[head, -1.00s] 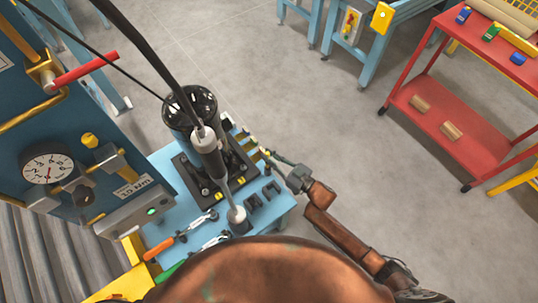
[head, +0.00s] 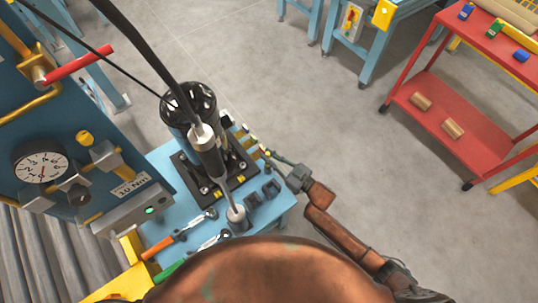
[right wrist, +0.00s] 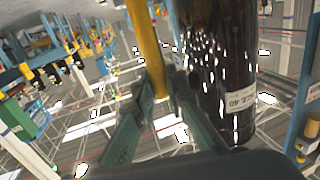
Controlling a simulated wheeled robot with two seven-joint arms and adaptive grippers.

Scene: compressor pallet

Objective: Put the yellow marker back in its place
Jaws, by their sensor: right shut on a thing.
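The yellow marker (right wrist: 147,48) stands out as a long yellow shaft in the right wrist view, between the fingers of my right gripper (right wrist: 155,98). My right gripper is shut on it. In the head view my right gripper (head: 270,155) is at the right edge of the blue table (head: 163,156), beside the black compressor (head: 190,108). The marker is too small there to make out surely. A row of small coloured pieces (head: 247,134) lies along that edge; I cannot tell which place is the marker's. My left gripper is not in view.
The compressor's dark cylinder (right wrist: 222,65) is close to the right of the marker in the wrist view. A red cart (head: 455,150) stands far right; open floor lies between.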

